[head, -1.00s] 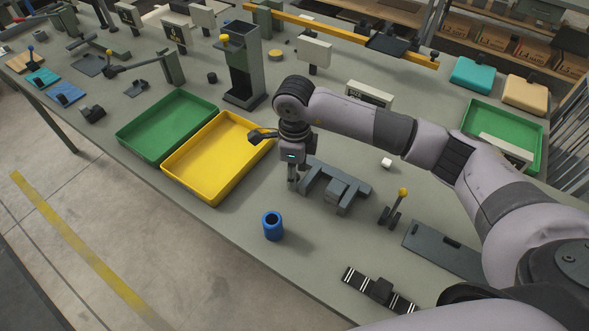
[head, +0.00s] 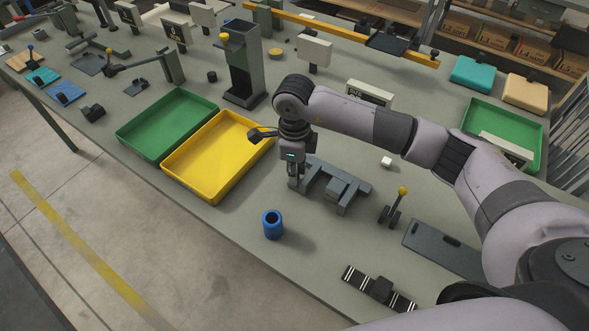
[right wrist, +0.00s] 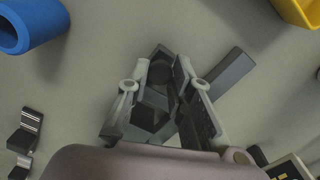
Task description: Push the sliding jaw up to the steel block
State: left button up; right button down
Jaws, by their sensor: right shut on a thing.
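The grey vise-like fixture (head: 352,181) stands on the bench right of the yellow tray. Its sliding jaw (head: 306,185) seems to be the dark upright part at its left end. The steel block (head: 337,188) seems to be the grey block farther right, with a gap between them. My right gripper (head: 293,180) points down at the left end of the fixture. In the right wrist view its fingers (right wrist: 167,68) are closed around a dark part, seemingly the sliding jaw; the contact is partly hidden. My left gripper is out of view.
A blue cylinder (head: 273,225) stands in front of the fixture. The yellow tray (head: 205,197) is to the left. A yellow-knobbed lever (head: 395,207) and a small white cube (head: 386,162) are to the right.

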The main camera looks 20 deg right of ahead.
dwell(0.3)
jog(key=s+d, duration=0.3)
jog(key=shift+s, duration=0.25)
jog(key=c, duration=1.4)
grip_release()
jog(key=shift+a, duration=0.1)
notch_tip(320, 180, up, 12)
jog(key=shift+f, duration=0.1)
